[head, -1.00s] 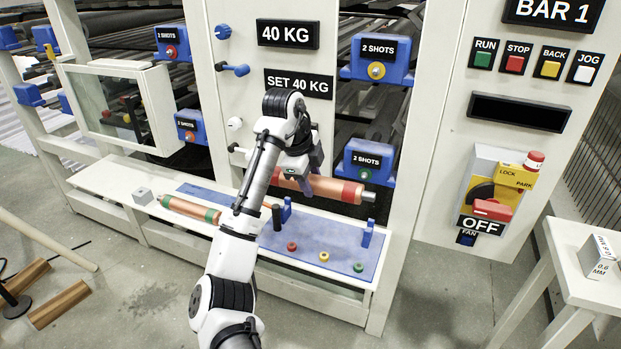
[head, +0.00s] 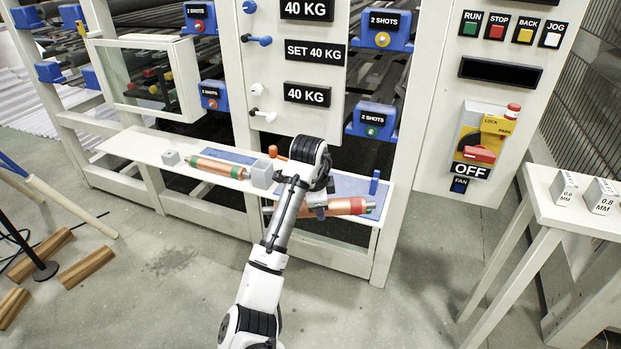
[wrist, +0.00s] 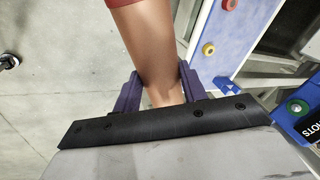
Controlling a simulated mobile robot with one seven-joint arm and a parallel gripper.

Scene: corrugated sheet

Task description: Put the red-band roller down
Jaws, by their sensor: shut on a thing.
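My gripper (head: 317,206) is shut on the red-band roller (head: 345,207), a copper cylinder with a red band at its right end. In the head view the roller lies roughly level, at or just in front of the shelf's front edge; its left part is mostly behind my arm. In the wrist view my purple fingers (wrist: 158,95) stand on both sides of the copper roller (wrist: 150,45), with red at its upper end. Grey floor shows on one side of it and the blue mat (wrist: 225,40) on the other. I cannot tell its height above the shelf.
A green-band roller (head: 217,167) lies on the white shelf (head: 140,147), between two grey blocks (head: 262,173). A blue post (head: 375,182) stands at the mat's right end. A white table (head: 570,215) with small boxes is at the right. Wooden pieces (head: 85,268) lie on the floor.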

